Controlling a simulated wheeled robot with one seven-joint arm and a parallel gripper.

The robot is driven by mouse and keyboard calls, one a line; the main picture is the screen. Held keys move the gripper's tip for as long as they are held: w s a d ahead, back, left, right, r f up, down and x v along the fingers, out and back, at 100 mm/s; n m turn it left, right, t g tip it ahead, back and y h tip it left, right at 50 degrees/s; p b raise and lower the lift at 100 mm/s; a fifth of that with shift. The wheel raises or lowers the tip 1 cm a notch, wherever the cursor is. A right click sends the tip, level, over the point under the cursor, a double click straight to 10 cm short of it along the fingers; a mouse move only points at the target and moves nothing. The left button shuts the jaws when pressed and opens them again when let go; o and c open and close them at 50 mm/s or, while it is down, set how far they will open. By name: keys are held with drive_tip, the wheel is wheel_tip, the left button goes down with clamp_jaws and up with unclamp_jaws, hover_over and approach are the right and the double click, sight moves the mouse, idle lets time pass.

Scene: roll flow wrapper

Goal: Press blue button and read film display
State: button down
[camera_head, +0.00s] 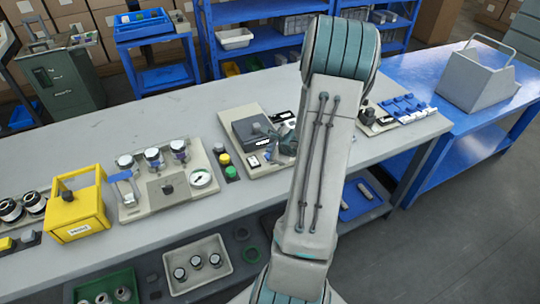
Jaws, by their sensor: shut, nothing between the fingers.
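A beige-based unit with a dark grey box (258,128) stands mid-bench, partly hidden by my arm. Small dark panels with white labels sit on it, one at its front (254,161) and one at its back right (284,116). A tiny blue spot (267,157) shows by the front panel; I cannot tell if it is the blue button. No readable film display shows at this size. My gripper (266,133) is shut and empty, over the right part of the dark box. I cannot tell whether it touches anything.
A stack of buttons, yellow (224,159) and green (231,172), stands left of the unit. Further left are a gauge panel (200,179) and a yellow box (76,211). A board with blue parts (405,108) lies right of my arm.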

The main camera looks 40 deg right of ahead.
drive_tip(key=shift+f+b, duration=0.25)
drive_tip(key=shift+b, duration=0.05)
drive_tip(key=shift+f+b, duration=0.25)
drive_tip(key=shift+b, duration=0.25)
drive_tip(key=shift+f+b, duration=0.4)
drive_tip(key=shift+b, duration=0.25)
idle(0.6)
idle(0.4)
drive_tip(key=shift+r+p, duration=0.5)
drive_tip(key=shift+r, duration=0.35)
drive_tip(key=shift+r+p, duration=1.65)
drive_tip(key=shift+r, duration=0.9)
